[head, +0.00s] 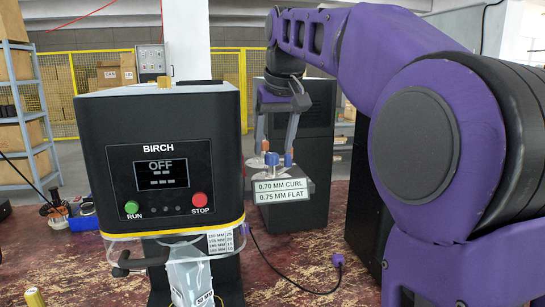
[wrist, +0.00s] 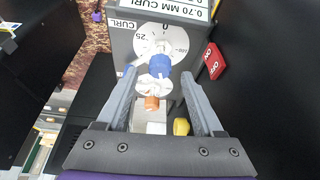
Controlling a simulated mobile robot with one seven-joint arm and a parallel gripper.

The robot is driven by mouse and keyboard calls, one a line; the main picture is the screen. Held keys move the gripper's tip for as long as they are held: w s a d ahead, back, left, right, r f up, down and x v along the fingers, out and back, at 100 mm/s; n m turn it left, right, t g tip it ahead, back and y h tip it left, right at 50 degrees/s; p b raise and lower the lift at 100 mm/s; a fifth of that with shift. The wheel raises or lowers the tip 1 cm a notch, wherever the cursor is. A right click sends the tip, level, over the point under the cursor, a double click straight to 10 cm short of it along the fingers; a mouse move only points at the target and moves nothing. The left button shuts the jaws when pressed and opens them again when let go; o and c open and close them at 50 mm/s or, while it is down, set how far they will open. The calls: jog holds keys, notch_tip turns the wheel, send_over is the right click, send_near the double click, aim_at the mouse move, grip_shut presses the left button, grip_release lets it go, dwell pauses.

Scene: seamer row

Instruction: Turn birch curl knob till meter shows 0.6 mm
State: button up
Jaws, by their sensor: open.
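The BIRCH seamer (head: 160,160) is a black box on the left of the head view. Its display (head: 162,173) reads OFF with dashes below, and no mm value shows. In the wrist view, a blue knob (wrist: 160,66) sits on a white numbered dial (wrist: 150,40) with a CURL label beside it. An orange knob (wrist: 152,103) sits on a second dial nearer the camera. My gripper (wrist: 158,73) is open, its fingers on either side of the blue knob with gaps; I cannot tell the depth. In the head view, my gripper (head: 276,147) points down over the knobs.
A sign (head: 282,190) reading 0.70 MM CURL and 0.75 MM FLAT hangs below the knobs. A green RUN button (head: 131,207) and red STOP button (head: 200,202) are on the BIRCH front. A red OFF tag (wrist: 213,61) and a yellow part (wrist: 181,126) lie near my right finger.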

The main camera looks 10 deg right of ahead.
jog(key=shift+x, duration=1.15)
grip_shut()
